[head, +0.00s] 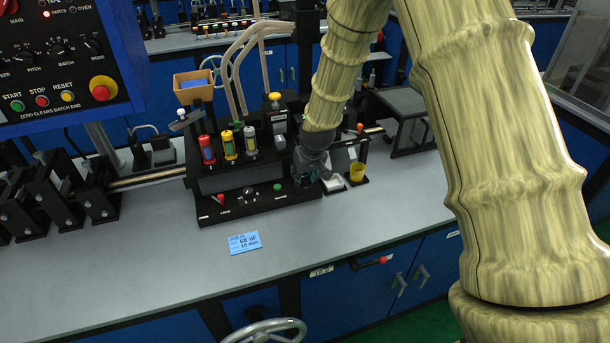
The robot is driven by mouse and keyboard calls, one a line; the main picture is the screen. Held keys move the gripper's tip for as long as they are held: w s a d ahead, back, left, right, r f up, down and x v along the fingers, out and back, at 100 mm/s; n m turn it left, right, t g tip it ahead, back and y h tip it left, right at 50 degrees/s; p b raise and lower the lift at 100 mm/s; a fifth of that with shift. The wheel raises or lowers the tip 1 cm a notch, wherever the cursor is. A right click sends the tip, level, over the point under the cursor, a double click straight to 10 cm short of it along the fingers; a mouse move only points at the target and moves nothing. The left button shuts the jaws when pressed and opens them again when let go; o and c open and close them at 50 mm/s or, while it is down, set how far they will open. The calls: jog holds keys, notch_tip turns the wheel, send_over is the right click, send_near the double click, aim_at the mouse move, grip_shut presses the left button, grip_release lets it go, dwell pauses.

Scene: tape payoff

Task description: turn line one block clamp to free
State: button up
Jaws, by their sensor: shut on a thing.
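The black block fixture (228,182) stands on the grey bench, with a red (207,150), a yellow (229,146) and a silver cylinder (251,140) upright on it. Its low front ledge carries a small red knob (220,198), a round metal dial (250,194) and a green knob (278,187). My gripper (312,178) reaches down to the right end of this fixture, its fingers shut on a small part there. The gripper body covers that part, so I cannot make out the block clamp's label or angle.
A white tray (335,183) and a yellow cup (357,172) are close to the right of my gripper. A yellow-topped post (274,97) stands behind. A blue card (245,242) lies in front, where the bench is mostly clear. Black roller stands (55,195) are at left.

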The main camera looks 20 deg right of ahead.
jog(key=shift+w+r+m, duration=0.2)
jog(key=shift+w+m, duration=0.05)
jog(key=shift+m, duration=0.05)
dwell(0.4)
jog(key=o, duration=0.7)
jog(key=shift+o, duration=0.2)
jog(key=shift+f, duration=0.15)
jog(key=shift+s, duration=0.1)
jog(key=v, duration=1.2)
